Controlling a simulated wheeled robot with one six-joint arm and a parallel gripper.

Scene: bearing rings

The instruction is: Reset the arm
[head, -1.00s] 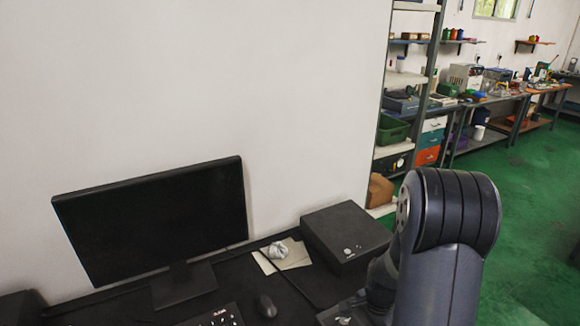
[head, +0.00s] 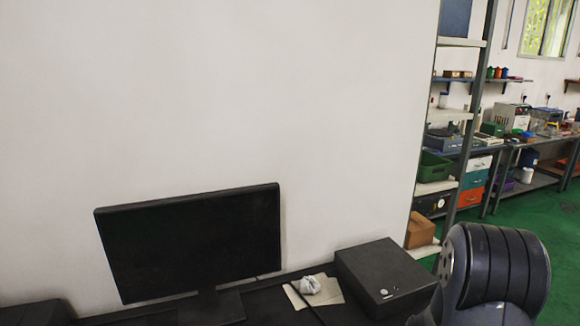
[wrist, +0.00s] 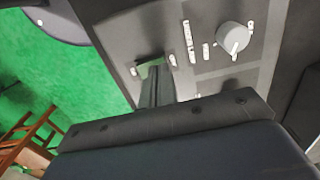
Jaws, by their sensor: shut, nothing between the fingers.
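My gripper (wrist: 154,84) shows in the wrist view as narrow dark fingers, close together and with nothing seen between them, in front of a dark palm that fills the bottom. They lie in front of a grey surface (wrist: 208,82) with a round pale knob-like part (wrist: 234,38) and several small white marks; I cannot tell whether they touch it. In the head view my arm's dark, ribbed joint stands at the lower right, and the gripper itself is out of that frame.
A shelf unit (head: 462,120) stands behind my arm. Green floor (wrist: 55,85) and a brown wooden frame (wrist: 30,140) show in the wrist view.

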